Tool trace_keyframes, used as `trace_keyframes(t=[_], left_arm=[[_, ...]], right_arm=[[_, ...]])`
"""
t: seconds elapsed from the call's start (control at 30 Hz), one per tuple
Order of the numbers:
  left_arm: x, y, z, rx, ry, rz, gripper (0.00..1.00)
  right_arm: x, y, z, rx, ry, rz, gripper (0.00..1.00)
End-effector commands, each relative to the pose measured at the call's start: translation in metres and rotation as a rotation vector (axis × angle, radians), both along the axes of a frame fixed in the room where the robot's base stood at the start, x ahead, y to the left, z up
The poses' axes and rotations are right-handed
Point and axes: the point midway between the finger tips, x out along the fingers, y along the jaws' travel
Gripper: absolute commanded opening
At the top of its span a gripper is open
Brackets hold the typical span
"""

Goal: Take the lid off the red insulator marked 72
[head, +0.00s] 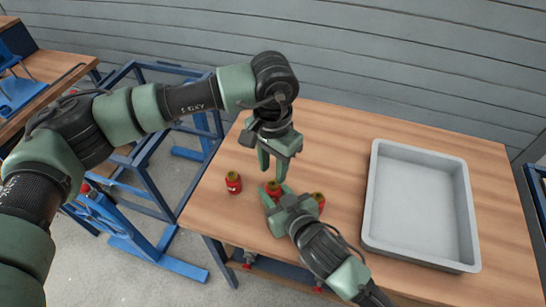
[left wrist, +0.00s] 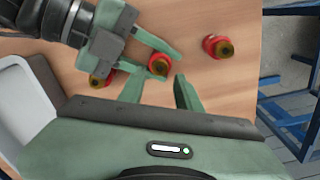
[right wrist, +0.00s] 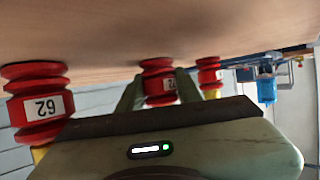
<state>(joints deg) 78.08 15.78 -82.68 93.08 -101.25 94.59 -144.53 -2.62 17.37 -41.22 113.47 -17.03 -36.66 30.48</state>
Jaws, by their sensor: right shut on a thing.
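The middle red insulator (head: 274,189), with a yellow-brown lid on top, stands upright on the table. My right gripper (head: 276,200) is shut on its red body from the front; the right wrist view shows its fingers either side of the insulator (right wrist: 158,80). Its white label is partly hidden, and I cannot read the number surely. My left gripper (head: 271,164) points down just above this insulator, open and empty. In the left wrist view its spread fingers (left wrist: 160,93) are beside the lid (left wrist: 158,66), apart from it.
Similar red insulators stand to the left (head: 233,182) and right (head: 318,200), the right one close to my right gripper. A large empty grey tray (head: 374,190) takes up the table's right side. The wooden table (head: 330,135) is clear behind the insulators.

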Motion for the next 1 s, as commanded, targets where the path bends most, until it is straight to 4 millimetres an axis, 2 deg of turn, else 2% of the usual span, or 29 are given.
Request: trace_keyframes(t=[0.1, 0.3, 0.67, 0.8, 1.0], left_arm=[[-0.001, 0.0, -0.02, 0.0, 0.003, 0.002, 0.34], [0.0, 0.0, -0.041, -0.002, 0.001, 0.002, 0.34], [0.0, 0.0, -0.047, -0.001, -0.001, 0.002, 0.34], [0.0, 0.0, -0.047, -0.001, -0.001, 0.002, 0.0], [0.0, 0.0, -0.047, -0.001, -0.001, 0.029, 0.0]], right_arm=[[0.0, 0.0, 0.0, 0.0, -0.001, 0.0, 0.0], [0.0, 0.0, 0.0, 0.0, -0.001, 0.0, 0.0], [0.0, 0.0, 0.0, 0.0, -0.001, 0.0, 0.0], [0.0, 0.0, 0.0, 0.0, -0.001, 0.0, 0.0], [0.0, 0.0, 0.0, 0.0, -0.001, 0.0, 0.0]])
